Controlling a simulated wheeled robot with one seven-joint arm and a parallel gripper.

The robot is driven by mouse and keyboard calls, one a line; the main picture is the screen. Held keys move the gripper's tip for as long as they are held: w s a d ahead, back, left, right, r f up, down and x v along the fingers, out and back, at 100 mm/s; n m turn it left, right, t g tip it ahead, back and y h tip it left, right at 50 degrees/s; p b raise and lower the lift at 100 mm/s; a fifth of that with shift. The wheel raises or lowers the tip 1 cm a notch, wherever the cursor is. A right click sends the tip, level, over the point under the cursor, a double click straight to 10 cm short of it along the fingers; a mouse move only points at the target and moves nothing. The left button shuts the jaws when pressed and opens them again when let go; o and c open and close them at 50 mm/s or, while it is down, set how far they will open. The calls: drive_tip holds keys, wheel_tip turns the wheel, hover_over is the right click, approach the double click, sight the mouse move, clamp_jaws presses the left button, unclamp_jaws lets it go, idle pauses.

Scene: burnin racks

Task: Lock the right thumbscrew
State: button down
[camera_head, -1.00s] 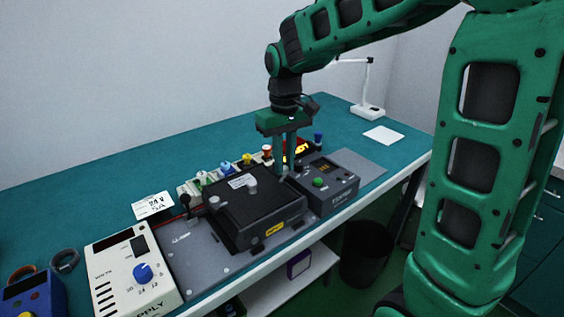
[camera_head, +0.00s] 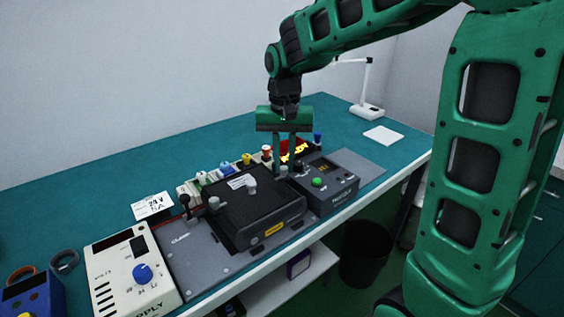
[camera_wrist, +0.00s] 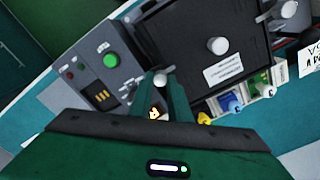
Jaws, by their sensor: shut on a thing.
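The right thumbscrew (camera_wrist: 160,79) shows as a pale round knob between my fingertips in the wrist view. It stands at the right side of the black lidded fixture (camera_head: 262,217), and my fingers partly hide it. My gripper (camera_head: 285,172) points down there and is shut on the thumbscrew; its fingertips also show in the wrist view (camera_wrist: 162,88). The left thumbscrew (camera_head: 213,202) is a pale knob at the fixture's other side. I cannot tell how far the right thumbscrew is turned.
A dark grey box with a green button (camera_head: 317,182) stands close right of the fixture. A beige power supply (camera_head: 120,262) with a blue knob stands to the left. Several coloured connectors line the back, including a yellow one (camera_head: 247,159).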

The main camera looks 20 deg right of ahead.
sight(284, 167)
idle(0.3)
drive_tip(key=c, duration=1.7)
unclamp_jaws()
drive_tip(key=shift+o, duration=0.2)
wheel_tip(284, 167, up, 11)
drive_tip(key=shift+f, duration=0.15)
drive_tip(key=s+d+f+m, duration=0.1)
drive_tip(key=s+d+f, duration=0.4)
drive_tip(key=s+d, duration=0.75)
drive_tip(key=s+d+f, duration=0.2)
drive_tip(key=s+f, duration=0.2)
drive_tip(key=s, duration=0.3)
drive_tip(key=s+d+f, duration=0.2)
drive_tip(key=s+f, duration=0.1)
drive_tip(key=s, duration=0.5)
drive_tip(key=shift+f+m, duration=0.35)
drive_tip(key=shift+m, duration=0.05)
